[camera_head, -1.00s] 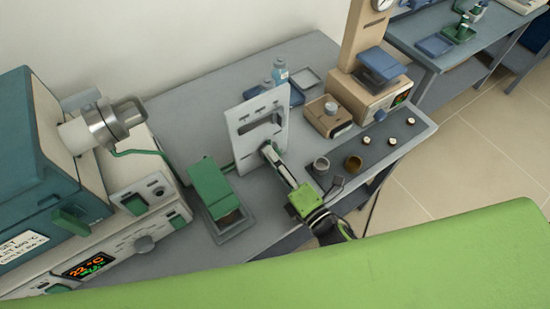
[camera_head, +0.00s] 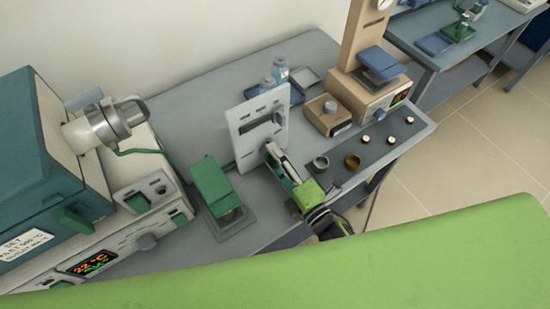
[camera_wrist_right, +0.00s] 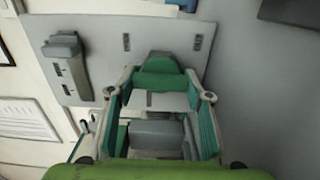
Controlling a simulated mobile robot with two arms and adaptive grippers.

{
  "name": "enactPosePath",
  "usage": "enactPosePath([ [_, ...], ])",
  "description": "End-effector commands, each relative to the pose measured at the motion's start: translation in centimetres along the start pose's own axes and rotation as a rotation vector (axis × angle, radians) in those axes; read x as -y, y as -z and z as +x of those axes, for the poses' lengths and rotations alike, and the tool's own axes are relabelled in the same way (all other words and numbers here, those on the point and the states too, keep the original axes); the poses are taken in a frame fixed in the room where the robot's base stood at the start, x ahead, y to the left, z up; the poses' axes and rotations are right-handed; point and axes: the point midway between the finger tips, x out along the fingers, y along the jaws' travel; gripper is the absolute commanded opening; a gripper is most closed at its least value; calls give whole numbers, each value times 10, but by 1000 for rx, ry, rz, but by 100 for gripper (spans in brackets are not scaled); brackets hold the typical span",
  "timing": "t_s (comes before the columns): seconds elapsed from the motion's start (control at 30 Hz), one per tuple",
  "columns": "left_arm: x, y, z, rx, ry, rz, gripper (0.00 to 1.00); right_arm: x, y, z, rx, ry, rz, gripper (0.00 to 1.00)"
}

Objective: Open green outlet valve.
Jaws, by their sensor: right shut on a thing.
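The upright light-grey valve panel (camera_head: 245,145) stands on the bench, with a dark grey bar handle near its top. The same panel (camera_wrist_right: 100,30) fills the upper part of the wrist view, with the grey bar (camera_wrist_right: 66,62) at left. A green valve handle (camera_wrist_right: 160,80) sits low on the panel, between my fingertips. My right gripper (camera_head: 270,153) reaches the panel's lower right and is shut on this handle. In the head view the gripper hides the handle. The handle's turn angle is hard to tell. My left gripper is out of view.
A green-topped device (camera_head: 210,185) stands left of the panel. A furnace (camera_head: 40,150) with a metal flange is at far left. Bottles (camera_head: 280,72) stand behind the panel.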

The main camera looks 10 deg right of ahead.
Motion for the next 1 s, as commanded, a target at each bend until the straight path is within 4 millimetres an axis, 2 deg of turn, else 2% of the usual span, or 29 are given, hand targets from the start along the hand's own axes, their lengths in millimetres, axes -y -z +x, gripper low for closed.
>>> enactPosePath([
  [0.03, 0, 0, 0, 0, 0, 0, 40, 0, -1, 0, 2, -1, 4, 25],
  [0.07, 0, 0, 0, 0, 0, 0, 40, 0, -1, 0, 2, -1, 4, 49],
  [0.1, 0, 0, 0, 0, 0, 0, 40, 0, 0, 0, 2, -1, 4, 59],
  [0.13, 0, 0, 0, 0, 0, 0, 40, 0, 0, 0, 2, -1, 4, 64],
  [0.43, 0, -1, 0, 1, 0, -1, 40, 0, 0, 0, 1, 0, 2, 64],
  [0.57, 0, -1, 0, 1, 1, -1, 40, 1, 0, -8, 1, 2, 2, 64],
  [0.67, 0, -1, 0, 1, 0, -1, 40, 2, 0, -22, 1, 5, 2, 64],
  [1.0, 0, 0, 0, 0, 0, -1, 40, 1, 0, -93, 2, 4, 3, 64],
])
